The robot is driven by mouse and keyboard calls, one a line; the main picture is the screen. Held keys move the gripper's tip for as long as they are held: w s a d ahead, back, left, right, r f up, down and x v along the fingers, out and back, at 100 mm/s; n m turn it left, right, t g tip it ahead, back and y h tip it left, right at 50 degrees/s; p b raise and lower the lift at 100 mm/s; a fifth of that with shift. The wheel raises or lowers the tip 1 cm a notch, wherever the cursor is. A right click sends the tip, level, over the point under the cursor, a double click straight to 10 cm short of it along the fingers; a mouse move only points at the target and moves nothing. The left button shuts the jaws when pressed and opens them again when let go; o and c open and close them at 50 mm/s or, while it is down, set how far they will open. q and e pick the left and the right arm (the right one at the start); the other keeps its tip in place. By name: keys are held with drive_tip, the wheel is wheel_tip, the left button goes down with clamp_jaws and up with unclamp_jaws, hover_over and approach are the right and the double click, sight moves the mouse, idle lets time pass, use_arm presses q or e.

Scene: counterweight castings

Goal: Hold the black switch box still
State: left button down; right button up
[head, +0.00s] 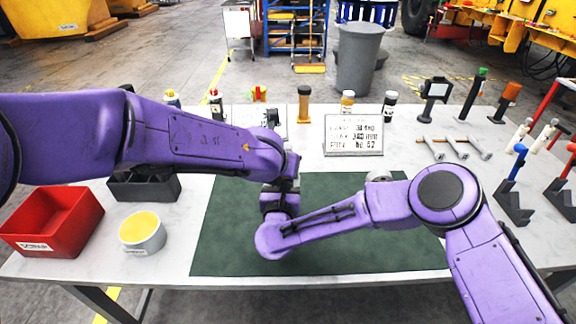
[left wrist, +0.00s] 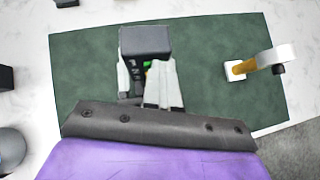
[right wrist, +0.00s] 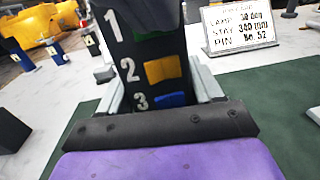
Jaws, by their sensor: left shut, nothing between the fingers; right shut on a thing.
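The black switch box (right wrist: 150,52) stands large in the right wrist view. It bears white numbers 1, 2 and 3, with a yellow patch beside 2 and a blue one beside 3. My right gripper (right wrist: 158,95) is shut on it, a finger at each side. In the left wrist view the box (left wrist: 146,40) shows from another side, with a bit of green on it. My left gripper (left wrist: 146,88) is shut and empty close to the box; whether it touches cannot be told. In the head view my arms hide the box and both gripper tips.
A green mat (head: 230,240) covers the middle of the table. A white-and-orange part (left wrist: 255,63) lies on it. A red bin (head: 50,222), a black tray (head: 160,188) and a yellow-topped tub (head: 142,232) stand left. A sign (head: 353,135) stands behind; metal parts (head: 455,148) lie right.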

use_arm(q)
drive_tip(key=shift+w+a+f, duration=0.1)
drive_tip(key=shift+a+f, duration=0.1)
drive_tip(key=shift+a, duration=0.2)
use_arm(e)
drive_tip(key=shift+s+f, duration=0.15)
drive_tip(key=shift+f, duration=0.05)
drive_tip(key=shift+d, duration=0.2)
drive_tip(key=shift+a, duration=0.2)
drive_tip(key=shift+d, duration=0.1)
use_arm(q)
drive_tip(key=s+a+r+n+g+h, duration=0.1)
drive_tip(key=s+a+r+n, duration=0.5)
drive_tip(key=s+r, duration=0.2)
drive_tip(key=shift+s+r+n+g+h, duration=0.2)
drive_tip(key=shift+s+n+g+h, duration=0.1)
drive_tip(key=shift+s, duration=0.85)
